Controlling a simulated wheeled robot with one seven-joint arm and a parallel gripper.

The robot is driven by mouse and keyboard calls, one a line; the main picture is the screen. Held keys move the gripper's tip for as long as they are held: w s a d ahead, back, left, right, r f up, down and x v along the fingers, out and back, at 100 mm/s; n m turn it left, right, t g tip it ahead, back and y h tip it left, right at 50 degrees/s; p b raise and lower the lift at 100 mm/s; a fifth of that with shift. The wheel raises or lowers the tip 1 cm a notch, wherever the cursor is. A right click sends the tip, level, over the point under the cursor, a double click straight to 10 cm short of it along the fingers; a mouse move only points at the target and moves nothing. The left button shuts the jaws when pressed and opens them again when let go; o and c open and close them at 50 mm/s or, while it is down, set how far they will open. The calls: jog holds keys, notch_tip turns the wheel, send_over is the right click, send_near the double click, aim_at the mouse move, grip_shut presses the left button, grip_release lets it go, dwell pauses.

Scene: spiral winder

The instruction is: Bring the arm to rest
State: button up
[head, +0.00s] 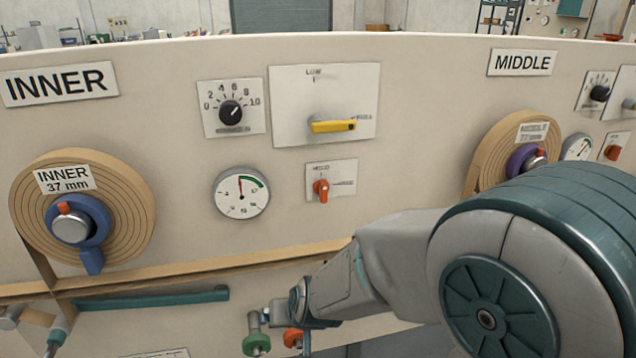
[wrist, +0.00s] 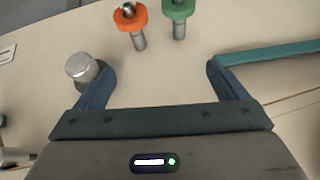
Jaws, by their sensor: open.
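My gripper (wrist: 160,68) is open in the wrist view, with its two blue-grey fingers spread wide and nothing between them but the cream panel face. In the head view my grey and teal arm reaches from the lower right toward the lower middle of the panel, and its end is small and partly hidden there. A silver cylindrical knob (wrist: 82,67) is close beside the left finger in the wrist view; I cannot tell whether they touch.
A green-collared stud (head: 256,340) and an orange-collared stud (wrist: 130,20) are close to my gripper. A teal bar (head: 150,300) runs along the lower panel, near the right finger. The INNER reel (head: 130,215), yellow lever (head: 332,126) and gauge (head: 241,194) are higher on the panel.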

jog(key=s+d+r+m+g+h+p, duration=0.1)
jog(key=s+d+r, duration=0.5)
jog(key=d, duration=0.4)
jog(key=s+d+r+m+g+h+p, duration=0.1)
jog(key=s+d+r+g+h, duration=0.1)
jog(key=s+d+r, duration=0.4)
jog(key=d, duration=0.4)
jog(key=shift+s+d+r, duration=0.15)
jog(key=shift+s+r, duration=0.05)
jog(key=shift+r, duration=0.1)
dwell(0.4)
